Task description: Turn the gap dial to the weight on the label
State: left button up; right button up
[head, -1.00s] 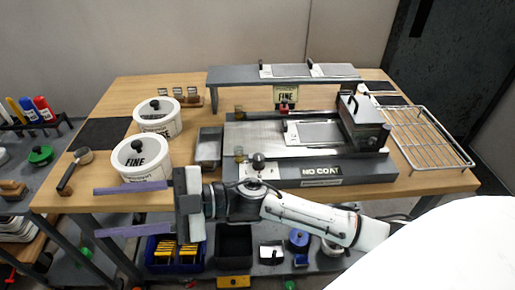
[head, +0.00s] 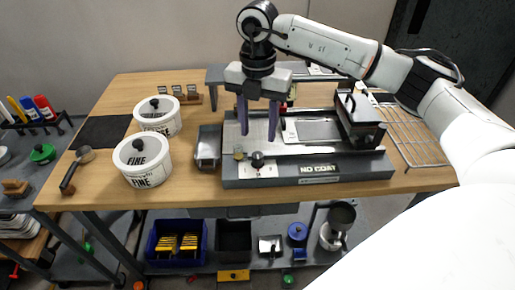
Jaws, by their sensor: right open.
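The label card at the back is mostly hidden behind this gripper. My left gripper is not in view.
A grey tray (head: 208,147) is beside the machine. A raised grey shelf (head: 216,75) and a wire rack (head: 418,140) lie behind and right. Bins (head: 176,242) are below.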

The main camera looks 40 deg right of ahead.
aim_at(258, 154)
notch_tip(258, 154, down, 8)
jog(key=shift+a+r+p, duration=0.1)
jog(key=shift+r+p, duration=0.05)
jog(key=shift+p, duration=0.15)
jog(key=c, duration=1)
jog(key=shift+c, duration=0.2)
jog(key=shift+n, duration=0.3)
jog(key=n+b, duration=0.2)
jog(key=n, duration=0.3)
jog(key=shift+n, duration=0.3)
jog(key=n+b, duration=0.1)
jog(key=n, duration=0.4)
jog(key=shift+r+n, duration=0.1)
jog(key=shift+n, duration=0.3)
